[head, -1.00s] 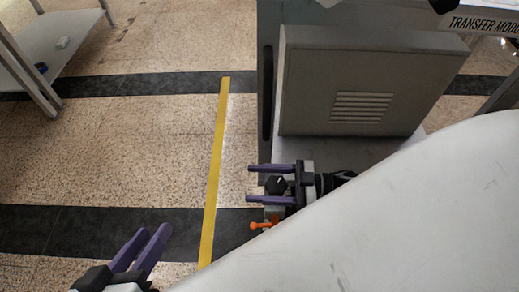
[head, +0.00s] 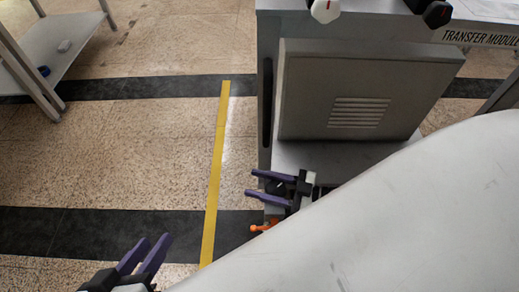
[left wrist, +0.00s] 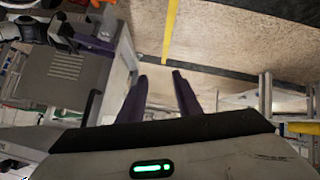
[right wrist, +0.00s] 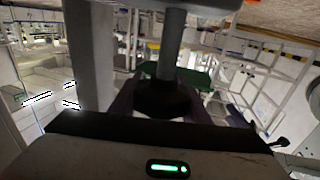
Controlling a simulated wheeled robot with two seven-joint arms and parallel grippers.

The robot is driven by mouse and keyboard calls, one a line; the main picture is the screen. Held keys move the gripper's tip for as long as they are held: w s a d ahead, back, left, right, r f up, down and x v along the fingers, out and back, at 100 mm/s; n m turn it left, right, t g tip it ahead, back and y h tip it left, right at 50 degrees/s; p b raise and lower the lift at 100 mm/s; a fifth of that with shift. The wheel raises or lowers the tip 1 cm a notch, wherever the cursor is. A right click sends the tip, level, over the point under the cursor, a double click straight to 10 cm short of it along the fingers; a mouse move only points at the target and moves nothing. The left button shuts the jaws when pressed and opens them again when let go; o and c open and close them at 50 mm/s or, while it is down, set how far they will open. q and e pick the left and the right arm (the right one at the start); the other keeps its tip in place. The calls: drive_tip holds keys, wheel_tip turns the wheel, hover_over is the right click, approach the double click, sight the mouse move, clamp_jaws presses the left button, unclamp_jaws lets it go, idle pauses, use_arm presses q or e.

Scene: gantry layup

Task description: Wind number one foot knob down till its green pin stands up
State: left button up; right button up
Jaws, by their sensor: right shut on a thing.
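The black foot knob (head: 272,187) sits low at the near left corner of the grey cabinet. My right gripper (head: 251,183) has its purple fingers on either side of it and is shut on it. In the right wrist view the knob (right wrist: 163,98) is between the fingers, below a grey stem (right wrist: 172,45). I cannot make out a green pin or a number on the knob. My left gripper (head: 152,242) is open and empty over the floor at the lower left; its fingers also show in the left wrist view (left wrist: 160,80).
An orange part (head: 262,228) is just below my right gripper. A yellow floor strip (head: 213,175) runs left of it.

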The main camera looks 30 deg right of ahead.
use_arm(q)
drive_tip(key=shift+s+a+f+g+y+p, duration=0.2)
drive_tip(key=shift+a+f+g+y+p, duration=0.2)
drive_tip(key=shift+a+f+p, duration=0.25)
drive_tip(key=shift+s+a+f+g+y+p, duration=0.2)
drive_tip(key=shift+a+f+g+y+p, duration=0.15)
drive_tip(key=shift+f+p, duration=0.5)
use_arm(e)
drive_tip(key=shift+w+d+m+t+h, duration=0.15)
drive_tip(key=shift+d+m+t+h, duration=0.15)
drive_tip(key=shift+m+t+h, duration=0.7)
drive_tip(key=shift+w+d+m+t+h, duration=0.15)
drive_tip(key=shift+d+m+t+h, duration=0.2)
drive_tip(key=shift+m+h, duration=0.75)
drive_tip(key=shift+w+d+m+t+h, duration=0.2)
drive_tip(key=shift+m+t+h, duration=0.5)
drive_tip(key=shift+h, duration=0.8)
use_arm(q)
drive_tip(key=shift+f, duration=0.1)
use_arm(e)
drive_tip(key=o, duration=1)
drive_tip(key=shift+o, duration=0.2)
drive_tip(key=shift+d, duration=0.1)
